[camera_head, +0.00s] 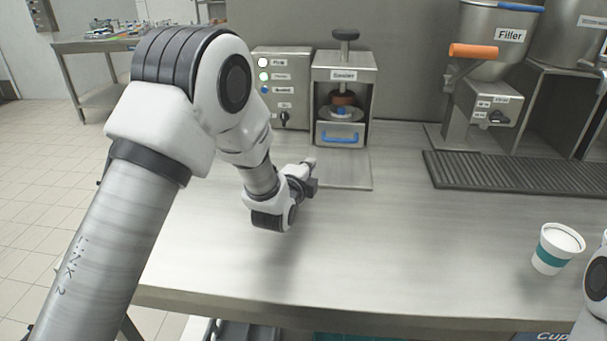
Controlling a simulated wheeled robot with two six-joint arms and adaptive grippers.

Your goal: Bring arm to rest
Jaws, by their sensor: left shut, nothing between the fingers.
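My left arm comes in from the left and bends down over the steel counter (400,235). My left gripper (313,186) is small and dark at its end, above the counter in front of the sealer machine (343,95). It is shut and holds nothing. A white cup with a teal band (552,250) stands at the counter's right, well apart from my left gripper. Its top looks white; I cannot tell whether this is a lid or contents. Part of my right arm shows at the right edge, but my right gripper is out of view.
A control box with buttons (283,88) stands left of the sealer. The filler (495,45) with an orange handle (473,51) stands at the back right, behind a dark drip grate (510,173). The counter's middle is clear. A side table (95,46) stands far left.

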